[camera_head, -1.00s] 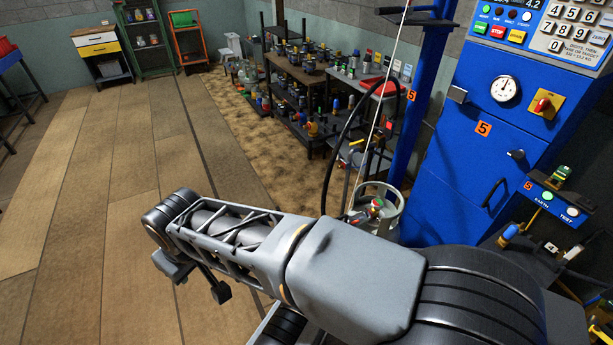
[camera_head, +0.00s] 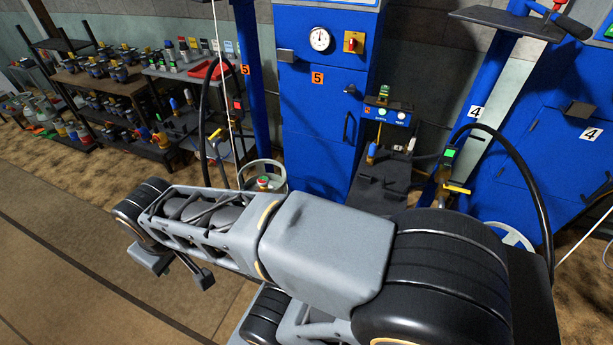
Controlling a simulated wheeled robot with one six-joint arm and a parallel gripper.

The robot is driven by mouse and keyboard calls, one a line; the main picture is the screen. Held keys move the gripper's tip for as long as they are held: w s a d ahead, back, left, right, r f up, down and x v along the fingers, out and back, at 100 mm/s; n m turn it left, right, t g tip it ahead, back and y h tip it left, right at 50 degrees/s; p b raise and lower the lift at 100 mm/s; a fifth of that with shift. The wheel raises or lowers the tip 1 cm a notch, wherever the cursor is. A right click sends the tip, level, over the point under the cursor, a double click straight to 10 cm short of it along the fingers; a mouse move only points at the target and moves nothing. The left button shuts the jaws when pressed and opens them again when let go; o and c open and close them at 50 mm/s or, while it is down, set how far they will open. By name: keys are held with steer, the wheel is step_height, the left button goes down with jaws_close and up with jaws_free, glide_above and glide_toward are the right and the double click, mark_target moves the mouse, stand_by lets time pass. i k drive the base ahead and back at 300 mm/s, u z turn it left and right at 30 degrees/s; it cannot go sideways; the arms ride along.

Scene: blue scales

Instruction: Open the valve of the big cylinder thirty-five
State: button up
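No cylinder with a readable thirty-five shows. A pale gas cylinder (camera_head: 275,183) with a ring collar stands in front of the blue cabinet marked 5, a green-and-red fitting at its top; my arm hides its lower part. Another pale ring collar (camera_head: 516,238) shows at the right by station 4, mostly behind my arm. My arm lies across the lower middle of the view. Dark parts that seem to belong to my gripper (camera_head: 178,268) hang below its far end, partly hidden; whether it is open or shut does not show.
The blue cabinet (camera_head: 315,140) with a gauge stands behind the cylinder, a black hose (camera_head: 203,95) at its left. A small valve bench (camera_head: 385,165) stands between stations 5 and 4. Shelves of small cylinders (camera_head: 105,85) stand at the left. The floor at the lower left is clear.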

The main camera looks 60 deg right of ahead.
mark_target(262, 181)
steer(key=z, duration=1.6)
steer(key=k, duration=1.25)
steer(key=u, duration=0.85)
steer(key=i, duration=1.5)
steer(key=z, duration=0.65)
steer(key=i, duration=0.6)
steer(key=z, duration=0.5)
